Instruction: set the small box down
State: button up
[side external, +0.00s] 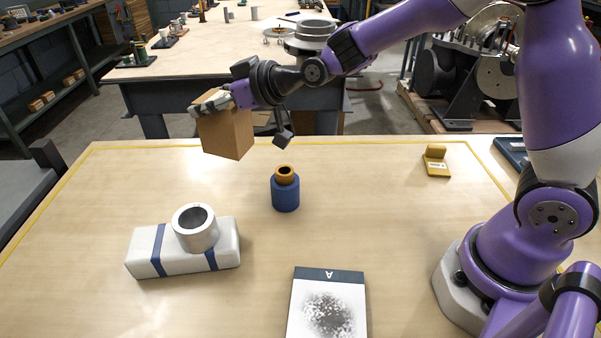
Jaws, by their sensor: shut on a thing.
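The small box (228,135) is a plain brown cardboard cube. It is held in the air above the far left part of the table (100,205), slightly tilted. My gripper (212,103) is shut on the box at its upper edge, reaching in from the right. The far finger and the far side of the box are hidden. There is a clear gap between the box and the things standing on the table.
A white block with blue bands (150,258) carries a grey metal ring (196,228). A blue cylinder with an orange top (285,190) stands mid-table. A panel marked A (328,305) lies in front. A yellow bracket (436,160) is at right. The table's far left is clear.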

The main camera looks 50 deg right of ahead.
jog(key=shift+w+d+f, duration=0.95)
jog(key=shift+d+f, duration=0.5)
jog(key=shift+f, duration=0.25)
jog(key=shift+w+d+f, duration=0.95)
jog(key=shift+d+f, duration=0.45)
jog(key=shift+f, duration=0.25)
jog(key=shift+w+d+f, duration=0.95)
jog(key=shift+d+f, duration=0.5)
jog(key=shift+f, duration=0.25)
jog(key=shift+f, duration=0.1)
jog(key=o, duration=1.4)
